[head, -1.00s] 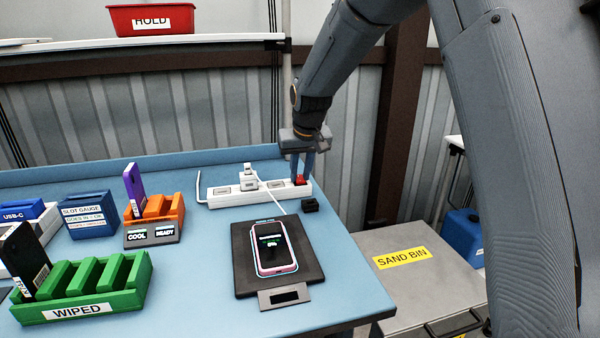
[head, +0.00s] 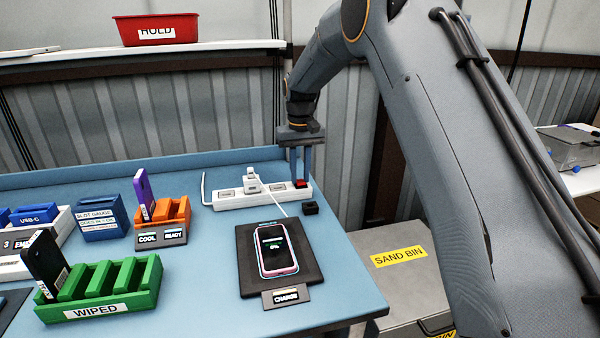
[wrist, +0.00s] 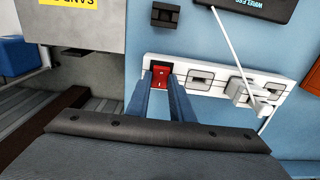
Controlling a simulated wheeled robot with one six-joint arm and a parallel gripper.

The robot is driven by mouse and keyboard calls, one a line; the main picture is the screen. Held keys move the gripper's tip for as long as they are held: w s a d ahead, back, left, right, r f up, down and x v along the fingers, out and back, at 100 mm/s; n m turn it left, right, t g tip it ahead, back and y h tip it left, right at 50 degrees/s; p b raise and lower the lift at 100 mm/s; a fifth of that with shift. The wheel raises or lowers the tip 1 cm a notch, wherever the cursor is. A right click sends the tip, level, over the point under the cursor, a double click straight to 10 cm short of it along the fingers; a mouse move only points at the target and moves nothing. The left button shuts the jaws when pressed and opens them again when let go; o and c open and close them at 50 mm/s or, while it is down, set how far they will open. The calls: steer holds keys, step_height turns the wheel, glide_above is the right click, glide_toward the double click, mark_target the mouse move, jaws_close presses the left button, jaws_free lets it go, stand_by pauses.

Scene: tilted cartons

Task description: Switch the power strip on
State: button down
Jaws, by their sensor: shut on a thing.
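The white power strip (head: 236,201) lies along the back of the blue bench, with a white plug (head: 252,181) in it. Its red rocker switch (head: 302,184) sits at the right end, and shows red in the wrist view (wrist: 159,78). My gripper (head: 301,177) points down at that end. In the wrist view its two blue fingertips (wrist: 160,82) are at the red switch, shut on it. The fingers partly hide the switch's edges. The phone (head: 276,250) lies on the dark charging pad (head: 246,275), whose front label reads CHARGE.
A small black block (head: 310,208) stands just in front of the strip's right end. A white cable (head: 283,206) runs from the plug to the pad. The orange rack (head: 174,212) and green WIPED rack (head: 98,305) stand left. The SAND BIN (head: 385,237) is right of the bench.

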mark_target(300, 181)
steer(key=c, duration=1.6)
jaws_free()
steer(key=shift+o, duration=0.2)
step_height(300, 181, up, 8)
steer(key=b, duration=0.1)
steer(key=shift+b, duration=0.35)
steer(key=shift+f, duration=0.1)
